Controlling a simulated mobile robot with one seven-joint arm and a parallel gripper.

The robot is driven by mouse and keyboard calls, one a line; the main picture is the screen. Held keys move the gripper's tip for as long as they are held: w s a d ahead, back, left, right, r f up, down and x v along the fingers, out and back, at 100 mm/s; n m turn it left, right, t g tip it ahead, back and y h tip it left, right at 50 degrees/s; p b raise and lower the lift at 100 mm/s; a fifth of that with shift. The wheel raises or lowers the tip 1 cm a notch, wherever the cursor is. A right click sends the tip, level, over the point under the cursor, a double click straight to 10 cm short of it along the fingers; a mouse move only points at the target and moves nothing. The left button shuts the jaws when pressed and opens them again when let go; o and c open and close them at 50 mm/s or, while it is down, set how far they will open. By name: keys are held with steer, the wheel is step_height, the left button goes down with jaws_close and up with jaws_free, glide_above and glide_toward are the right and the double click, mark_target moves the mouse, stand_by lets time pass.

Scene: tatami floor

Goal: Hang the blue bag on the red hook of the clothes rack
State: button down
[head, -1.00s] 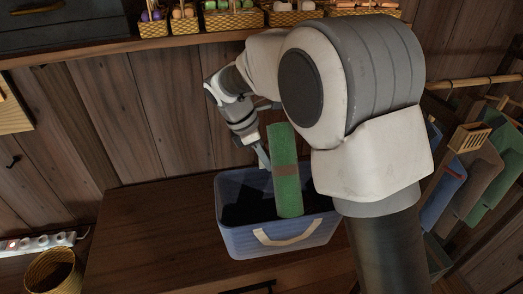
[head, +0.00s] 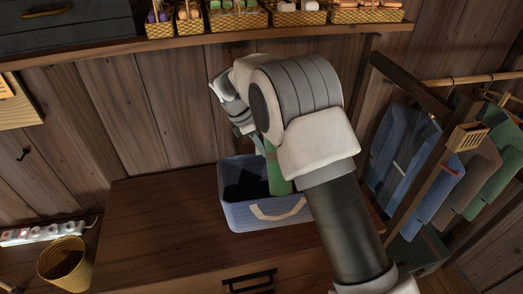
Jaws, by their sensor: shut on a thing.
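The blue bag (head: 256,216), box-shaped with a cream handle on its front, stands upright on the wooden cabinet. It has dark contents and a green roll (head: 279,178) sticking up at its right side. My gripper (head: 259,147) reaches down at the bag's far rim and is shut on the bag there; my arm hides part of the grip. The clothes rack (head: 409,85) stands at the right, with blue, brown and green garments on it.
A shelf (head: 215,34) with several small baskets runs along the wall above. A wicker bin (head: 65,262) and a power strip (head: 40,232) are at the left. The cabinet top (head: 150,225) left of the bag is clear.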

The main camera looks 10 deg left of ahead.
steer(key=shift+f, duration=0.85)
steer(key=shift+w+a+p, duration=0.1)
steer(key=shift+w+p, duration=0.05)
steer(key=shift+p, duration=0.4)
steer(key=shift+f, duration=0.35)
steer(key=shift+f, duration=0.15)
steer(key=c, duration=1)
jaws_free()
steer(key=shift+a, duration=0.1)
